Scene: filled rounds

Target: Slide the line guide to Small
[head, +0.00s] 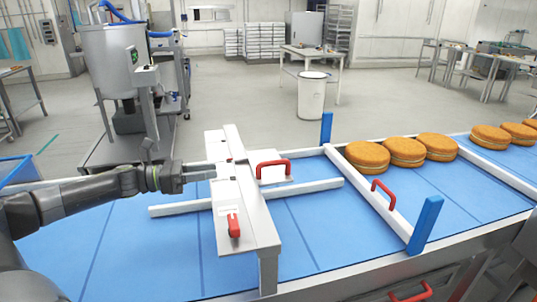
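The line guide shows as white rails over the blue conveyor belt (110,255). A grey-white metal bridge (258,225) crosses the belt, with a red handle (273,165) on a plate at its right side and a red lever (233,225) on its front part. A small label by the handle is too small to read. My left gripper (213,170) comes in from the left at the bridge's left edge. Its two fingers look apart, with nothing clearly between them; whether they touch the bridge is unclear. My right gripper is out of view.
A white rail with a red handle (383,194) and blue end posts (425,225) crosses the belt farther right. Several filled round cakes (367,157) lie beyond it. A steel hopper (112,62) stands at the left, a white bin (312,97) behind the belt.

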